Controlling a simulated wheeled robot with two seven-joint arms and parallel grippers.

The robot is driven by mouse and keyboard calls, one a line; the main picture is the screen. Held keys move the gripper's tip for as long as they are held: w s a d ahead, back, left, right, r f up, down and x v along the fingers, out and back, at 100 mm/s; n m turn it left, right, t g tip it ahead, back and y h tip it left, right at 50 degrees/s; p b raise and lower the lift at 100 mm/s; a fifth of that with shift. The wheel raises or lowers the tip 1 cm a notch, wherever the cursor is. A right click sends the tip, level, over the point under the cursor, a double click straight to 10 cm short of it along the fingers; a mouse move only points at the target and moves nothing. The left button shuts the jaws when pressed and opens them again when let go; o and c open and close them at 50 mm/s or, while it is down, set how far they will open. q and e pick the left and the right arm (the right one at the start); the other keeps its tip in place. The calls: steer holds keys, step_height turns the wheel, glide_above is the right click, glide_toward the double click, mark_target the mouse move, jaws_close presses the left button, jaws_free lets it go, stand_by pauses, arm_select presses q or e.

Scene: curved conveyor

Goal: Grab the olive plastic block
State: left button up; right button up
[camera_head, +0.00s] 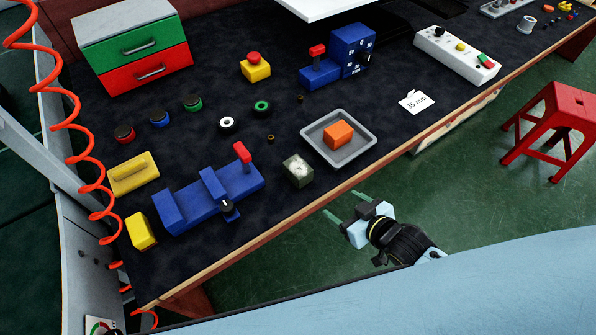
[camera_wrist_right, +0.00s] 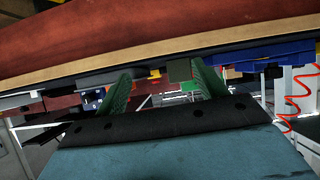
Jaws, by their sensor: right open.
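The olive block (camera_head: 297,171) stands near the front edge of the dark table, between the grey tray and the blue vise-like fixture. Its top has a pale patch. In the right wrist view, a small olive-grey block (camera_wrist_right: 179,70) shows beyond the table edge, between the fingers and nearer the right one. My right gripper (camera_head: 343,205) is open and empty, off the table's front edge, to the right of and nearer me than the block. Its two green fingers also show in the wrist view (camera_wrist_right: 161,76). My left gripper is not in view.
The grey tray (camera_head: 363,150) holding an orange block (camera_head: 338,135) is right of the olive block. The blue fixture (camera_head: 190,206) with a red handle is left of it. The wooden table edge (camera_head: 290,222) lies between gripper and block. A red stool (camera_head: 560,125) stands right.

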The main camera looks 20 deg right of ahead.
steer(key=t+y, duration=0.1)
glide_toward(301, 169)
steer(key=x, duration=0.1)
steer(key=b+x, duration=0.1)
steer(key=x, duration=0.1)
steer(key=shift+w+f, duration=0.1)
steer(key=shift+f, duration=0.4)
steer(key=shift+b+x, duration=0.4)
steer(key=shift+x, duration=0.5)
steer(key=x, duration=0.2)
steer(key=b+x, duration=0.1)
steer(key=shift+w+a+r, duration=0.15)
steer(key=shift+w+a, duration=0.05)
steer(key=shift+w, duration=0.2)
steer(key=shift+w+a, duration=0.15)
steer(key=shift+w, duration=0.1)
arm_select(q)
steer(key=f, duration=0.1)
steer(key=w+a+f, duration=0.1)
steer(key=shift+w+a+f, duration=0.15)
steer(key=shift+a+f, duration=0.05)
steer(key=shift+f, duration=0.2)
arm_select(e)
steer(key=c, duration=1.1)
